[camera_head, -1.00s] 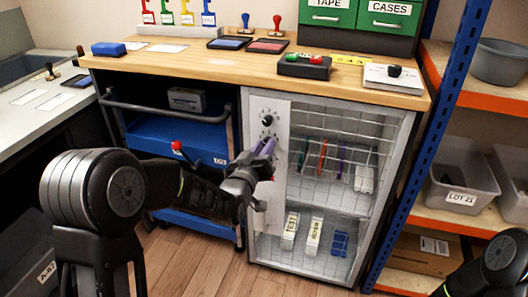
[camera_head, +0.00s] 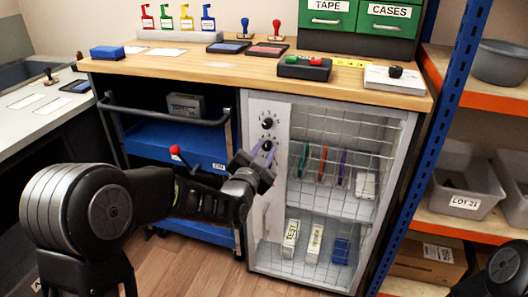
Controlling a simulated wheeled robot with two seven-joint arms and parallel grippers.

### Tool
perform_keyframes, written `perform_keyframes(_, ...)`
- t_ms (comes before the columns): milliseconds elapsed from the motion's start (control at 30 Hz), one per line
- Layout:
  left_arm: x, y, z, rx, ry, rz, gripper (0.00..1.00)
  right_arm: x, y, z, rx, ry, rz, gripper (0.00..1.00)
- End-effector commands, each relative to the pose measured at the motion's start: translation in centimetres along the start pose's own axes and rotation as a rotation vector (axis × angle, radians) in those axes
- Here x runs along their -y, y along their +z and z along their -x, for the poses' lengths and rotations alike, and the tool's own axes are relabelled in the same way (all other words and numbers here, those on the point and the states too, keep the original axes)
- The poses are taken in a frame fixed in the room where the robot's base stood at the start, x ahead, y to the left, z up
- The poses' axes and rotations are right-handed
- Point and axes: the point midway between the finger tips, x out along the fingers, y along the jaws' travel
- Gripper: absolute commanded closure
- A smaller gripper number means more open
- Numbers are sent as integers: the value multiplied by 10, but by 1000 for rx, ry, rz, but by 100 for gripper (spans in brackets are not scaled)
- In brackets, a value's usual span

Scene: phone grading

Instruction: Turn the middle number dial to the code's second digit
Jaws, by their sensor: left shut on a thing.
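The light grey locker door panel (camera_head: 282,190) at the front of the workbench carries dark round dials in a column. The top dial (camera_head: 267,123) is in clear view. The middle dial (camera_head: 267,145) lies just below it, partly covered by my gripper. Anything lower, behind the gripper, is hidden. My left gripper (camera_head: 262,153), with purple fingers, reaches in from the left and is shut on the middle dial at the panel. The digits around the dials are too small to read. My right gripper is out of view; only part of my right arm shows at the lower right.
A vertical handle (camera_head: 265,220) is on the panel below the gripper. Wire mesh (camera_head: 335,120) covers shelves with phones and boxes to the right. A blue cart (camera_head: 170,140) with a red-knobbed lever stands left, close to my left arm. A blue rack post (camera_head: 440,130) stands right.

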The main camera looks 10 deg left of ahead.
Motion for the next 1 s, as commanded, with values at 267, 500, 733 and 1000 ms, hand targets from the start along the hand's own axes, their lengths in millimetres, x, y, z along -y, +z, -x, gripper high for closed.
perform_keyframes(267, -1, -1, 0, 5, -5, -263, 100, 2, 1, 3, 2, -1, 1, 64)
perform_keyframes(500, -1, -2, 0, 11, -10, -484, 100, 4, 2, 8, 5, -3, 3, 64)
perform_keyframes(733, -2, -1, 0, 15, -14, -648, 100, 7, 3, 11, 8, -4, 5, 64)
perform_keyframes(1000, -2, 0, 0, 17, -17, -744, 100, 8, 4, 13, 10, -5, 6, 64)
